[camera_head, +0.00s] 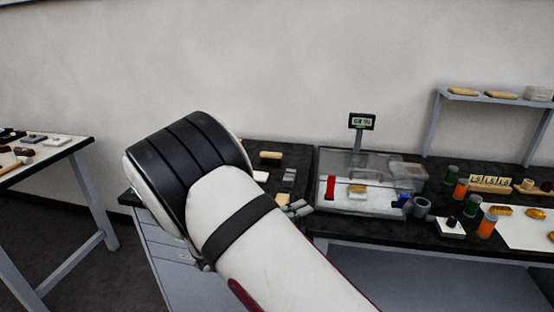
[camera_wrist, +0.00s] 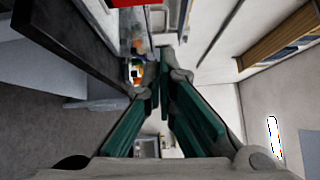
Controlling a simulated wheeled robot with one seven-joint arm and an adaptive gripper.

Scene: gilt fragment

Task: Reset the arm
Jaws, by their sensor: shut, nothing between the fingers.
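My gripper (camera_wrist: 166,84) shows in the wrist view, its green-padded fingers converging at their tips. It is shut and empty, up in the air away from any worktop. In the head view my white and black arm (camera_head: 225,205) is raised across the middle of the picture, bent at a joint.
A dark bench (camera_head: 400,228) holds a clear-walled balance (camera_head: 365,188), orange and green jars and a white sheet. Another table (camera_head: 70,148) stands at the left. My arm hides part of the middle bench.

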